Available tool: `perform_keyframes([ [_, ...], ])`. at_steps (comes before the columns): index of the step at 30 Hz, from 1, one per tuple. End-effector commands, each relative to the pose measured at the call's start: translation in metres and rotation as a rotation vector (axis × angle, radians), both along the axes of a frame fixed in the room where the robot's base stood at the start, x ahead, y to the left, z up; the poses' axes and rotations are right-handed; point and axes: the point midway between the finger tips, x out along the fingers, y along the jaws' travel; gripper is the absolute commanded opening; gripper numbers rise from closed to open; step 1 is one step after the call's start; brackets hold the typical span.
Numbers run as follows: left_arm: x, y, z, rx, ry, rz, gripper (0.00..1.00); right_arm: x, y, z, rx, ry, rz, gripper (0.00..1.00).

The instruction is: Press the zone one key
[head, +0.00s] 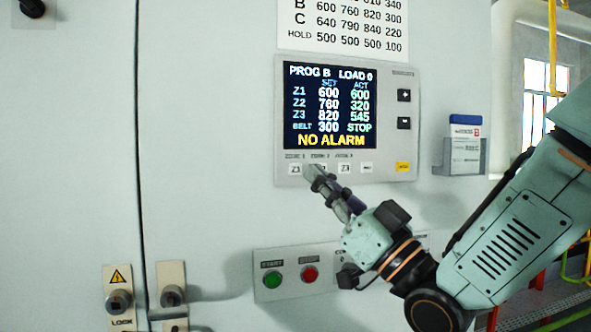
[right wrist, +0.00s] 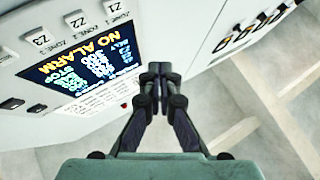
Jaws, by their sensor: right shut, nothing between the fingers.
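The zone one key, marked Z1 (head: 295,169), is a small white key at the left end of the row under the screen (head: 316,105). It also shows at the top of the right wrist view (right wrist: 113,8). My right gripper (head: 311,174) is shut and empty. In the head view its tips are just right of the Z1 key, in front of the Z2 key and partly hiding it. In the right wrist view the fingertips (right wrist: 160,72) look apart from the keys. The head view does not settle the gap to the panel. My left gripper is not in view.
The Z3 key (head: 345,168) and a yellow key (head: 403,167) are further right. The screen reads PROG B, NO ALARM, belt STOP. Below are a green start button (head: 272,280) and a red stop button (head: 309,274). A card holder (head: 461,157) is mounted right of the panel.

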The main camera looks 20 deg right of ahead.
Motion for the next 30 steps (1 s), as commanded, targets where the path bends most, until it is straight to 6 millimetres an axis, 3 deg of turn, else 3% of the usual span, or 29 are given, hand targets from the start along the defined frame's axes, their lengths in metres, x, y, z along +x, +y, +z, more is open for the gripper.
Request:
perform_keyframes([
  [15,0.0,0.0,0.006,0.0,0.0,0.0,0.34,0.066,-0.001,-0.001,-0.002,0.0,-0.001,0.0],
  [21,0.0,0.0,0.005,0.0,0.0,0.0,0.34,0.079,0.0,0.0,0.0,0.0,-0.001,0.0],
  [30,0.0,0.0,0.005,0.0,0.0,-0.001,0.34,0.082,0.0,0.0,0.001,0.002,0.0,0.0],
])
